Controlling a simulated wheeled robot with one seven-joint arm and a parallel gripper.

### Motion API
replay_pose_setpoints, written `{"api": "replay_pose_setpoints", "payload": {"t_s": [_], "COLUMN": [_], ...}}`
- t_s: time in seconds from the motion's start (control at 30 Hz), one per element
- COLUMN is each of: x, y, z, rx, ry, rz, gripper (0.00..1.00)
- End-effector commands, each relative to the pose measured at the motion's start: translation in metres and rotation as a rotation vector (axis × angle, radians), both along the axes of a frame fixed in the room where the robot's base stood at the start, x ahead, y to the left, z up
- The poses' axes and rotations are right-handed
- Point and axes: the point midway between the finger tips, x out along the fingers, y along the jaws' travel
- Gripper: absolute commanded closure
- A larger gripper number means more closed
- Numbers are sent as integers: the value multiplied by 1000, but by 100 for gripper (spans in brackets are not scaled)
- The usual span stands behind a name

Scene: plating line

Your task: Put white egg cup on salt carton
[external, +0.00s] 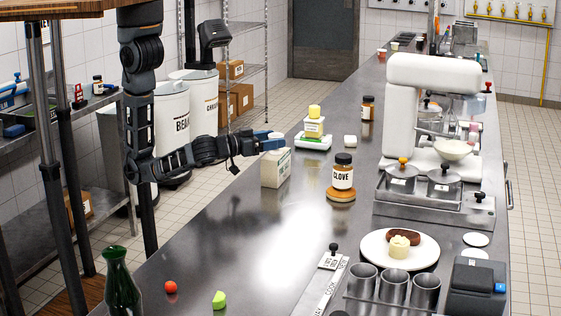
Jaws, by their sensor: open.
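The salt carton (275,172) is a pale upright box with faint print on its side, standing near the counter's left edge. My gripper (272,141) reaches in from the left with its blue fingers just over the carton's top. The fingers are open. A small white shape (277,134) shows at the fingertips, above the carton; it looks like the white egg cup, partly hidden by the fingers. I cannot tell whether it touches the carton or the fingers.
The clove jar (343,172) stands on an orange base right of the carton. A white mixer (415,110) stands at right. The counter in front of the carton is clear.

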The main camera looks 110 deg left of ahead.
Motion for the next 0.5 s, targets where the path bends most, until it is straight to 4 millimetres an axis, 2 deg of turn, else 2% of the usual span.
{"api": "replay_pose_setpoints", "payload": {"t_s": [0.5], "x": [-70], "y": [-70], "z": [-2], "rx": [-1], "ry": [0], "rz": [-4], "gripper": [25]}}
